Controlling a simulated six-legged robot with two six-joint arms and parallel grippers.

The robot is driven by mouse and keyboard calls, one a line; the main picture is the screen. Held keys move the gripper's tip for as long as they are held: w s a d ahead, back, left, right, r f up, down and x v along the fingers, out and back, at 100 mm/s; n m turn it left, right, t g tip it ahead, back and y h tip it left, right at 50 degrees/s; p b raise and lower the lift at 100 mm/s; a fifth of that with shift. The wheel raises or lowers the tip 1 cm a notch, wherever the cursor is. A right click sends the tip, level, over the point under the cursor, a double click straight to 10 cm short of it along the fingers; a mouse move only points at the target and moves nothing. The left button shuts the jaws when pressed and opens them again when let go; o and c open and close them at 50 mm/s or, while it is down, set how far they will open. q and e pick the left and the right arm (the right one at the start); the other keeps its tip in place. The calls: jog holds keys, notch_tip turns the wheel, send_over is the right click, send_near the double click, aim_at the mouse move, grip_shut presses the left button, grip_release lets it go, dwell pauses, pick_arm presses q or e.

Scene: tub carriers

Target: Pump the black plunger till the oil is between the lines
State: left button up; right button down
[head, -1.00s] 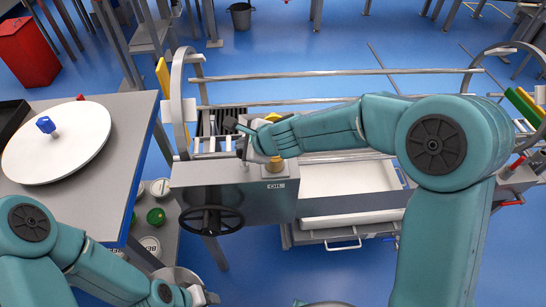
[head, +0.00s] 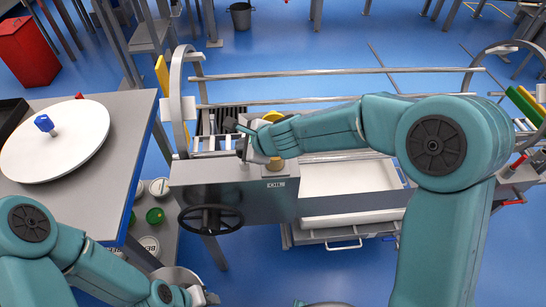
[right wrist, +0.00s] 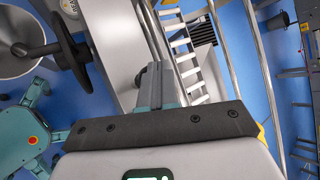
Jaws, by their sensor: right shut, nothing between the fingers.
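The grey steel oil box (head: 250,200) carries a small label on its front and a brass-coloured cap (head: 275,165) on top. My right gripper (head: 243,147) is shut and empty, low over the left part of the box's top. In the right wrist view its fingers (right wrist: 155,84) are together, with a small dark rounded thing (right wrist: 139,77) close beside them. This may be the black plunger, but I cannot tell whether they touch. In the head view the gripper hides that spot. No oil level or lines can be made out. My left gripper (head: 207,297) is low at the bottom edge, its jaws unclear.
A black handwheel (head: 210,219) sticks out from the box front. A grey table (head: 120,190) with a white disc (head: 55,145) stands at left, cans (head: 155,216) below it. A rail frame (head: 330,73) runs behind, and a white tray (head: 345,178) lies to the right.

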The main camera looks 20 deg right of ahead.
jog(key=shift+f+b, duration=0.75)
jog(key=shift+f, duration=0.1)
dwell(0.7)
jog(key=shift+r, duration=0.15)
jog(key=shift+r+p, duration=1.15)
jog(key=shift+p, duration=0.1)
notch_tip(320, 180, up, 6)
jog(key=p, duration=0.6)
